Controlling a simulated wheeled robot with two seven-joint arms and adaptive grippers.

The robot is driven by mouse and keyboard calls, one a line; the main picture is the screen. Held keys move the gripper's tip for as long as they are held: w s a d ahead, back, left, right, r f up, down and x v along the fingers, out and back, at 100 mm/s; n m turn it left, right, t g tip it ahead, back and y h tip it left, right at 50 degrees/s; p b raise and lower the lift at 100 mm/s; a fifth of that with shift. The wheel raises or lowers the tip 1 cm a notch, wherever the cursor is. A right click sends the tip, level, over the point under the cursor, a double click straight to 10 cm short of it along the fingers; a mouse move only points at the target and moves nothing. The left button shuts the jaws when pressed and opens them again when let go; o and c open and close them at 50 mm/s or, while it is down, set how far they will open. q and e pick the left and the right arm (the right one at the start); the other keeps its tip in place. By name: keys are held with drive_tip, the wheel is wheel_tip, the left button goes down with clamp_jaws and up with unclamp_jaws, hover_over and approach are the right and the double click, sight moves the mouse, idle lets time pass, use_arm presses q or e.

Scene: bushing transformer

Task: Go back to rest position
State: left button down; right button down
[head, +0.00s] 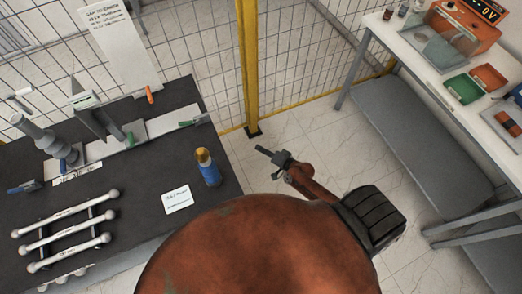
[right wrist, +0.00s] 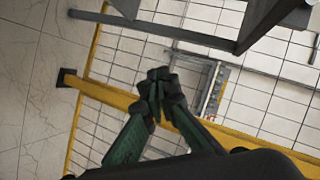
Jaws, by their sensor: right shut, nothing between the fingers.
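My right gripper (head: 272,156) is small in the head view, over the pale tiled floor between the two tables, at the end of my reddish-brown arm. In the right wrist view its dark green fingers (right wrist: 158,88) meet at the tips, with nothing between them. It is clear of both tables in the head view and touches nothing that I can see. My left gripper is not in view.
A black-topped table (head: 110,258) at left holds white rods (head: 65,237), a blue bottle (head: 207,168) and a note card (head: 177,199). A white table (head: 420,62) with an orange meter (head: 465,22) stands at right. A yellow fence post (head: 247,65) stands behind.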

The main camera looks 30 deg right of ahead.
drive_tip(key=shift+s+d+f, duration=0.15)
drive_tip(key=shift+f, duration=0.25)
